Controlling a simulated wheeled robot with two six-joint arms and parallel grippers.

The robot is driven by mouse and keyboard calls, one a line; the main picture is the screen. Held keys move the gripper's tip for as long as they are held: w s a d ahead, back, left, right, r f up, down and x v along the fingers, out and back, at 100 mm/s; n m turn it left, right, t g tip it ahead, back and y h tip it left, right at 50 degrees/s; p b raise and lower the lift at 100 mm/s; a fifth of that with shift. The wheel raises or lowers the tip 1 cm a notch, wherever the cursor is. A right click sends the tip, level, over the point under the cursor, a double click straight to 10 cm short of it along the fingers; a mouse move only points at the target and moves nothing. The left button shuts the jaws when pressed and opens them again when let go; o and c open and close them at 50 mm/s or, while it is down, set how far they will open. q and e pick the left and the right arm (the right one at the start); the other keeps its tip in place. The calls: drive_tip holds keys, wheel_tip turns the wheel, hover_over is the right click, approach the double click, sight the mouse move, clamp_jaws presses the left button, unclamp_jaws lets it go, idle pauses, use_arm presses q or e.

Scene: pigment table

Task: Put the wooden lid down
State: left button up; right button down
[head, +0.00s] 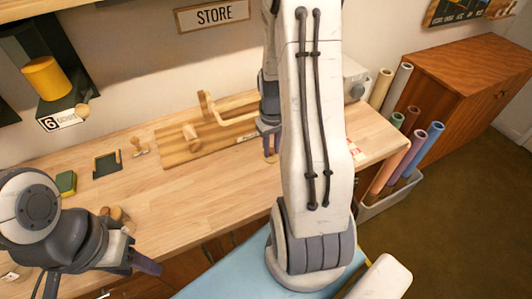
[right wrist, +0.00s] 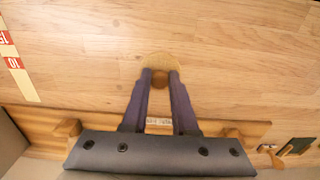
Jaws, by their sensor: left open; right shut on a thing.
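The wooden lid (right wrist: 158,60) shows in the right wrist view as a pale round disc at my fingertips, with a darker brown part between them. My right gripper (right wrist: 160,76) is shut on it, over the bare wooden bench top. I cannot tell whether the lid touches the bench. In the head view my right gripper (head: 270,150) points down at the bench, right of the wooden stand; the lid is not clearly visible there, and my arm covers part of that area. My left gripper (head: 148,266) is open and empty at the bench's front left.
The wooden stand (head: 180,158) with upright pegs lies along the back of the bench (head: 190,215). A dark tray (head: 106,164), a green block (head: 66,184) and small round wooden pieces (head: 118,214) are on the left. A red-marked strip (right wrist: 14,65) lies right in the head view.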

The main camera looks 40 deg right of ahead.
drive_tip(key=shift+w+a+f, duration=0.1)
drive_tip(key=shift+w+f, duration=0.35)
drive_tip(key=shift+w, duration=0.4)
wheel_tip(320, 180, down, 4)
drive_tip(key=shift+r+p, duration=0.1)
drive_tip(key=shift+p, duration=0.55)
drive_tip(key=shift+f, duration=0.2)
drive_tip(key=shift+f, duration=0.15)
drive_tip(key=c, duration=0.7)
unclamp_jaws()
